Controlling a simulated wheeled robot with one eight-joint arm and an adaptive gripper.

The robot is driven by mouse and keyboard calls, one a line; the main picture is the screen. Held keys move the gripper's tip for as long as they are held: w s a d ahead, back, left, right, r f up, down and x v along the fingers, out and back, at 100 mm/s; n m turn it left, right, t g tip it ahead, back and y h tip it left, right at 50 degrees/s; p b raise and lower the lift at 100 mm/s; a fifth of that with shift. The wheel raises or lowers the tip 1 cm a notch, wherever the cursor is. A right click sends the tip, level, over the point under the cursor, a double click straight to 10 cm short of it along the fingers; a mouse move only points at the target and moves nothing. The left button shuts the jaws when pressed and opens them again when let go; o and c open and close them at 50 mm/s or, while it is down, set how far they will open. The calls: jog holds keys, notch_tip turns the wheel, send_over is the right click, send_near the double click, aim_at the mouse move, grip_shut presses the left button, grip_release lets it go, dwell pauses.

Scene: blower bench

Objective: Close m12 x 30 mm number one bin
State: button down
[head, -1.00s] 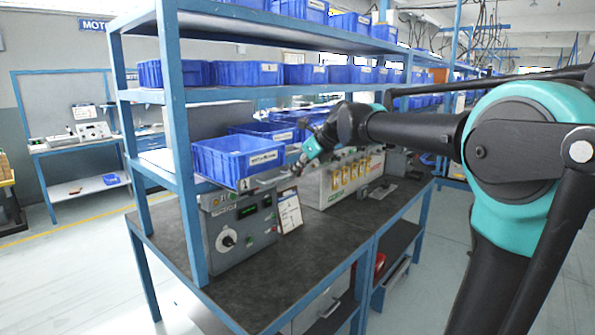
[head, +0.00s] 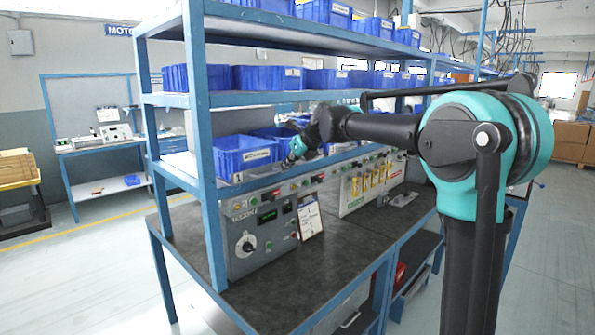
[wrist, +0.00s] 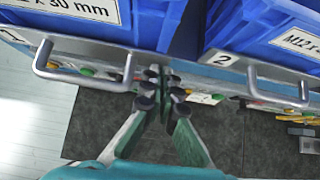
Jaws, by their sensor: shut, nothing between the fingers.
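The number one bin (head: 243,156) is a blue open-topped bin with a white label, on the shelf just above the bench. In the wrist view, its label (wrist: 72,8) ends in "30 mm" and a "1" tag sits on the rail below. A metal bar handle (wrist: 80,82) runs across its front. My gripper (wrist: 160,78) is shut and empty at the right end of this handle; I cannot tell whether it touches. In the head view, my gripper (head: 291,160) is at the bin's front right.
A second blue bin (wrist: 260,25), tagged 2, with its own handle (wrist: 275,88), is close on the right. Control boxes with knobs and switches (head: 262,232) stand on the bench below. A blue shelf post (head: 206,170) is left of the bin. More bins (head: 262,78) fill the upper shelf.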

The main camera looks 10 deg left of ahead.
jog(key=shift+w+a, duration=0.85)
jog(key=shift+a, duration=0.2)
jog(key=shift+r, duration=0.1)
